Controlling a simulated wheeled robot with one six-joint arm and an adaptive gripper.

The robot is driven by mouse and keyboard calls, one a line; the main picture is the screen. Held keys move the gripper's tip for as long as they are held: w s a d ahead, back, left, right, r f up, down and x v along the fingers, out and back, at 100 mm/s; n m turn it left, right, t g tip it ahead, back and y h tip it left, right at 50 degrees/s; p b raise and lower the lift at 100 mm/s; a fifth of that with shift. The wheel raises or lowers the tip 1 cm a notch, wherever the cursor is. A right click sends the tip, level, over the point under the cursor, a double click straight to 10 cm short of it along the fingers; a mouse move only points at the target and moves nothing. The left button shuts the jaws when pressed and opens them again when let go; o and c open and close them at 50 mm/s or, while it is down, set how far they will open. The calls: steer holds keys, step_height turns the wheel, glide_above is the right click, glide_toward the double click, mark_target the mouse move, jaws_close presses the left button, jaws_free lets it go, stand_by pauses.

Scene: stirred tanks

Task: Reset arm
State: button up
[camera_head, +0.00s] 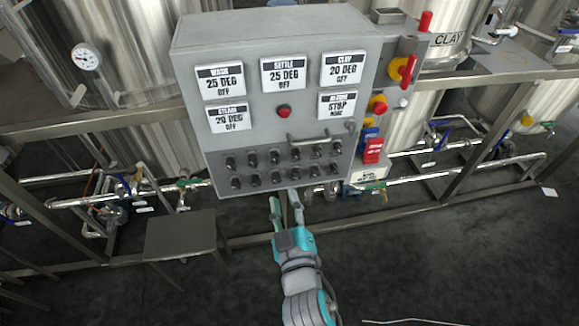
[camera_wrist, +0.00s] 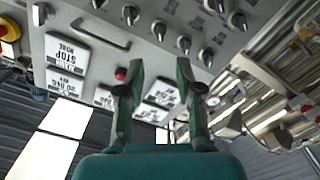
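My gripper (camera_head: 286,203) is raised in front of the lower edge of a grey control panel (camera_head: 250,155) in the head view. Its two teal fingers stand apart with nothing between them. In the wrist view my gripper (camera_wrist: 157,75) is open and empty, and the panel (camera_wrist: 110,18) lies beyond the fingertips, with no clear contact. The panel carries white display labels (camera_head: 283,73), a red button (camera_head: 284,111), a metal handle (camera_head: 322,137) and two rows of dark knobs (camera_head: 275,157). The wrist view shows the red button (camera_wrist: 121,74) and several knobs (camera_wrist: 160,30).
Steel tanks (camera_head: 140,50) stand behind the panel on a metal frame. Pipes and valves (camera_head: 120,187) run below. A red switch (camera_head: 402,68) and red box (camera_head: 373,150) sit on the panel's right side. A small metal stand (camera_head: 180,235) is left of my arm. The right floor (camera_head: 480,260) is mostly clear.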

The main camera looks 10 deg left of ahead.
steer(key=s+d+f+m+g+h, duration=0.1)
steer(key=s+d+f+m, duration=0.1)
steer(key=s+d+f, duration=0.45)
steer(key=s+d+f+m+h, duration=0.1)
steer(key=s+d+f, duration=0.3)
steer(key=s+d, duration=0.5)
steer(key=s+d+r+m+h, duration=0.1)
steer(key=s+d+m, duration=0.2)
steer(key=s, duration=0.6)
steer(key=s+d+r+m+g+h, duration=0.1)
steer(key=s+d, duration=0.4)
steer(key=s, duration=0.5)
steer(key=m+h, duration=0.1)
steer(key=m, duration=0.1)
steer(key=shift+d+r+m+h, duration=0.15)
steer(key=shift+d+m+h, duration=0.15)
steer(key=shift+d+m, duration=0.1)
